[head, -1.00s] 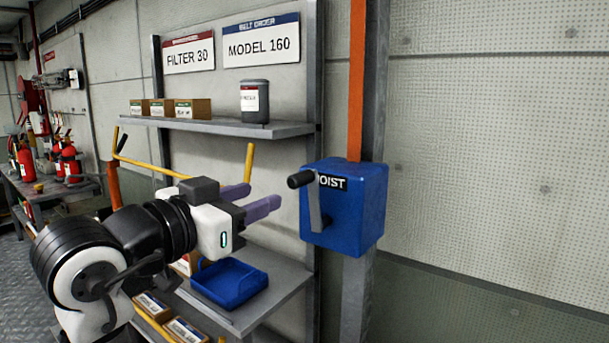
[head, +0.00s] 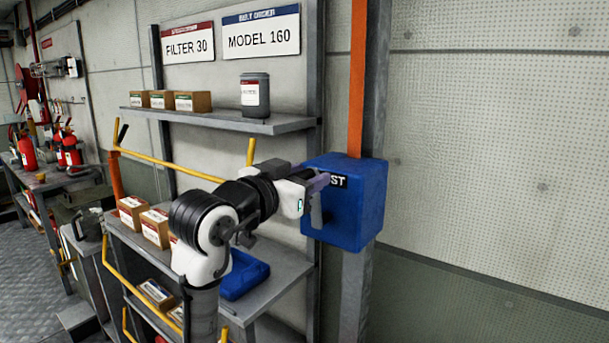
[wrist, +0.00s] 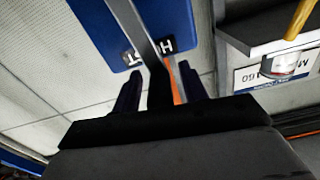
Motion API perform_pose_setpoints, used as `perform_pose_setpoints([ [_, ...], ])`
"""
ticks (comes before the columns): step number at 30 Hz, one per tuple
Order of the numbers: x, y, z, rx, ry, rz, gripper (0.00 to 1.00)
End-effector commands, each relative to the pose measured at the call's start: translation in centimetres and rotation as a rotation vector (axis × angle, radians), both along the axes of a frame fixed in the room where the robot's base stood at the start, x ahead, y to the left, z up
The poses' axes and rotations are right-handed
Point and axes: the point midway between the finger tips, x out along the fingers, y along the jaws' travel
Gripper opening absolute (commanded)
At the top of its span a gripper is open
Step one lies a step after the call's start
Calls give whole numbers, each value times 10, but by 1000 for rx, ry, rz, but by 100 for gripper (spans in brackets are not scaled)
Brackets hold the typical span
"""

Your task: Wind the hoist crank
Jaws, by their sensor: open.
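The blue hoist box (head: 350,205) is fixed to a grey post, its HOIST label partly covered by my gripper. Its grey crank arm (head: 316,212) hangs on the front face, and it also shows in the wrist view (wrist: 136,30). My gripper (head: 320,175) is at the upper end of the crank, in front of the box. In the wrist view my gripper (wrist: 160,68) is open, with a purple finger on each side of the black crank knob (wrist: 160,92). I cannot tell whether either finger touches the knob. The knob is hidden in the head view.
A grey shelf (head: 215,123) with small boxes and a dark canister (head: 254,95) is left of the post. Below it, a blue tray (head: 245,277) sits on a lower shelf behind my arm. The wall right of the box is clear.

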Motion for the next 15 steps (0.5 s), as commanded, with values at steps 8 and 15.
perform_pose_setpoints([
  [8,0,0,0,-1,1,0,18],
  [15,0,0,0,0,0,0,0],
])
